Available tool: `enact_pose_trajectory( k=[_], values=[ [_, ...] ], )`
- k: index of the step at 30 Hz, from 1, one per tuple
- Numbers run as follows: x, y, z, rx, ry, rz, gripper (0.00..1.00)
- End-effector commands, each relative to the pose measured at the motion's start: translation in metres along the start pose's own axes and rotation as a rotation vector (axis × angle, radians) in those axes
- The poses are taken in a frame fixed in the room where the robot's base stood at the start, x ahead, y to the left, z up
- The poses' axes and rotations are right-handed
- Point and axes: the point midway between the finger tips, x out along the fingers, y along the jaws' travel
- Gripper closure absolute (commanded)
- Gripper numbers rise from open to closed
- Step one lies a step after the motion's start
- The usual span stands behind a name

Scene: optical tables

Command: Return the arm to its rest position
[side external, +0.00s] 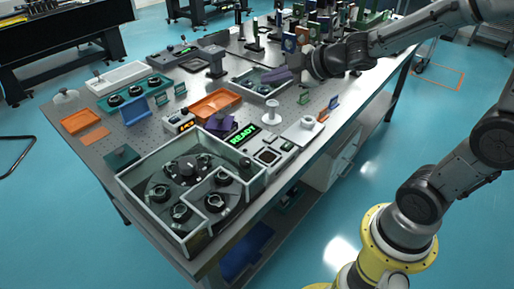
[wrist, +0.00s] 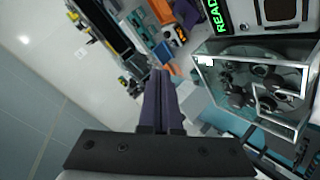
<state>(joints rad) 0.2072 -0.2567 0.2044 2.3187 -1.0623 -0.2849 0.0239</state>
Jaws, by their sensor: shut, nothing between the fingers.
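My gripper (side external: 283,77) is above the back half of the optical table (side external: 158,158) in the side external view. Its purple-grey fingers point left, over a grey open tray (side external: 254,91). In the wrist view the gripper (wrist: 158,75) shows its two fingers together with nothing between them. That view is tilted, with the table's items at the top and right. The arm is stretched out over the table's right edge. I cannot tell the exact height of the fingers above the tray.
A glass-walled box (side external: 255,182) with dark round mounts stands at the table's near end. A READY display (side external: 243,135), a white spool (side external: 271,115) and an orange tray (side external: 217,102) lie mid-table. Several upright optics (side external: 289,42) stand behind my gripper. Floor right of the table is mostly clear.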

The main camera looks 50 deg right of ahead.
Motion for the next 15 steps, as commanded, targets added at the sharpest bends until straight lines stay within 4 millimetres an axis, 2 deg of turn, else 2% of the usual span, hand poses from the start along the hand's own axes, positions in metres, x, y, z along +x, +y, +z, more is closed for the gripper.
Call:
enact_pose_trajectory(
  k=[1, 3, 6, 8, 12, 15],
  values=[
    [-0.025, 0.012, -0.012, 0.046, -0.008, 0.071, 1.0],
    [-0.056, 0.02, -0.014, 0.148, -0.047, 0.14, 1.0],
    [-0.099, 0.015, -0.005, 0.332, -0.114, 0.186, 1.0],
    [-0.12, 0.002, 0.004, 0.445, -0.159, 0.177, 1.0],
    [-0.157, -0.047, 0.025, 0.685, -0.276, 0.075, 1.0],
    [-0.173, -0.084, 0.036, 0.807, -0.368, -0.028, 1.0]
  ],
)
